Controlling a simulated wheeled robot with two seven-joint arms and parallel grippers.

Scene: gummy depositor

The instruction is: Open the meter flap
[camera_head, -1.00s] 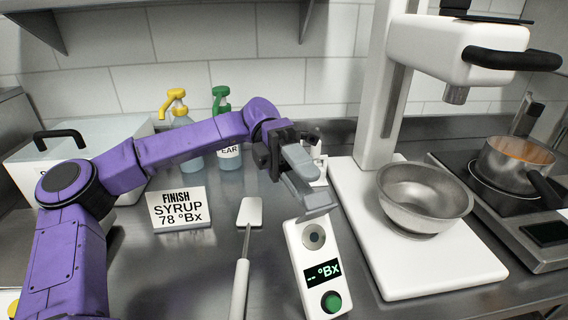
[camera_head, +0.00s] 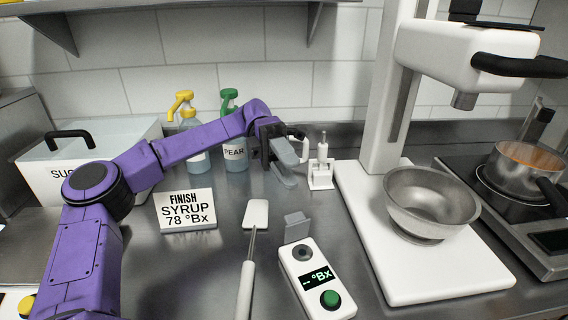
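The meter (camera_head: 316,282) is a white handheld box with a dark display reading "-- °Bx" and a green button, lying on the steel counter at bottom centre. Its grey flap (camera_head: 296,225) stands up at the far end, and the round sensor well (camera_head: 302,252) in front of it is uncovered. My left gripper (camera_head: 288,173) is above the counter behind the meter, apart from the flap. Its two grey fingers look close together with nothing between them. My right gripper is not in view.
A spatula (camera_head: 246,275) lies left of the meter. A syrup sign (camera_head: 186,210) stands further left. Spray bottles (camera_head: 236,155) and a small white stand (camera_head: 321,178) are behind. A white machine (camera_head: 400,285) with a metal bowl (camera_head: 431,205) is right, beside a pot (camera_head: 524,170).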

